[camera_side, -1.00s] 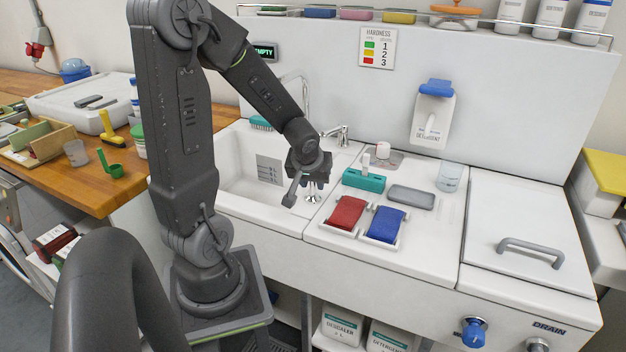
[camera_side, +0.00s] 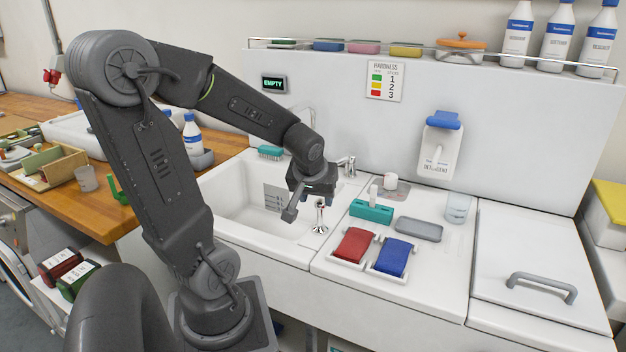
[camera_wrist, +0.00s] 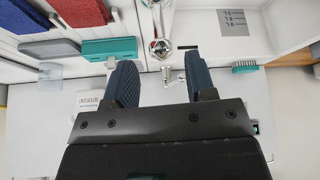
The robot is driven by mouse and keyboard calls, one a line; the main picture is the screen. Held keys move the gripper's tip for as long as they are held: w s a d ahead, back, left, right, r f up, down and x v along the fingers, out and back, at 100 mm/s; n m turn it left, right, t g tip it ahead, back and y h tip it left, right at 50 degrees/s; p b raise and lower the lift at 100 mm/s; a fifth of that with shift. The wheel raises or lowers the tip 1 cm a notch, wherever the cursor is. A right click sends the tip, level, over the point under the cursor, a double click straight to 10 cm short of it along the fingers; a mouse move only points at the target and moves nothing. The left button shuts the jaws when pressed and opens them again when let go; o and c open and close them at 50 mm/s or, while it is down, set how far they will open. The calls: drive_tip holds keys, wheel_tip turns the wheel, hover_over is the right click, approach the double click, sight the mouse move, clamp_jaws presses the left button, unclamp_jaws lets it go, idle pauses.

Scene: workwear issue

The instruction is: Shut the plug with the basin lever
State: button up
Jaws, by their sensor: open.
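A chrome lever (camera_side: 320,217) with a round knob stands about upright on the white basin's (camera_side: 230,195) right rim. In the wrist view the chrome lever (camera_wrist: 160,48) shows end-on, beyond and between my fingers. My gripper (camera_side: 304,207) is above the basin's right side, beside and a little above the lever. The gripper (camera_wrist: 160,75) is open, with nothing between its dark blue fingers in the wrist view. I cannot tell whether a finger touches the lever. The plug is not visible, as the basin floor is mostly hidden. A display (camera_side: 274,83) reads EMPTY.
A chrome tap (camera_side: 347,166) stands behind the basin. To the right are a teal block (camera_side: 371,211), a red pad (camera_side: 354,245), a blue pad (camera_side: 395,257), a grey tray (camera_side: 418,230) and a clear cup (camera_side: 457,208). A teal brush (camera_side: 270,153) lies behind the basin.

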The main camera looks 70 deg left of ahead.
drive_tip(key=v, duration=0.6)
drive_tip(key=shift+r, duration=0.2)
drive_tip(key=shift+d, duration=0.1)
